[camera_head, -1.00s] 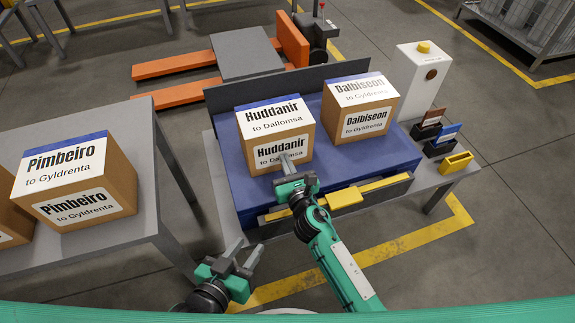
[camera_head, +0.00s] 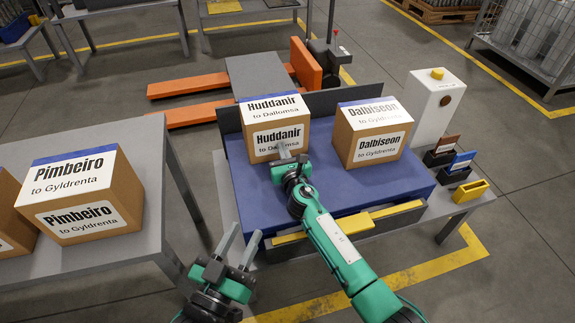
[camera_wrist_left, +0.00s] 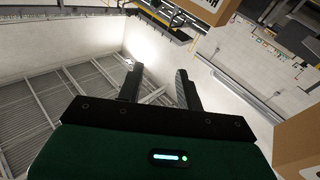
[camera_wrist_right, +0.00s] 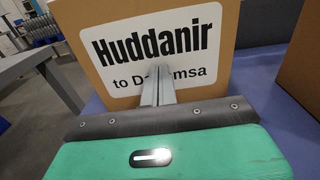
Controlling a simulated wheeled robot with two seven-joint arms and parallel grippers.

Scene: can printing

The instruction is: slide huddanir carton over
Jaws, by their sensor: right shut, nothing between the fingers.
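The Huddanir carton (camera_head: 268,118) is a brown box with white labels and a blue strip, upright on the blue surface (camera_head: 262,190) toward its back left. My right gripper (camera_head: 285,150) is shut and empty, its fingertips at the carton's front face. In the right wrist view the shut fingers (camera_wrist_right: 158,85) cover part of the front label on the carton (camera_wrist_right: 215,75); whether they touch it I cannot tell. My left gripper (camera_head: 240,245) is open and empty, low in front of the gap between the tables. Its spread fingers show in the left wrist view (camera_wrist_left: 158,88).
A dark back panel (camera_head: 225,122) rises behind both. The Pimbeiro carton (camera_head: 80,195) is on the left grey table. A white post (camera_head: 436,105) and small card holders (camera_head: 455,165) stand at the right.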

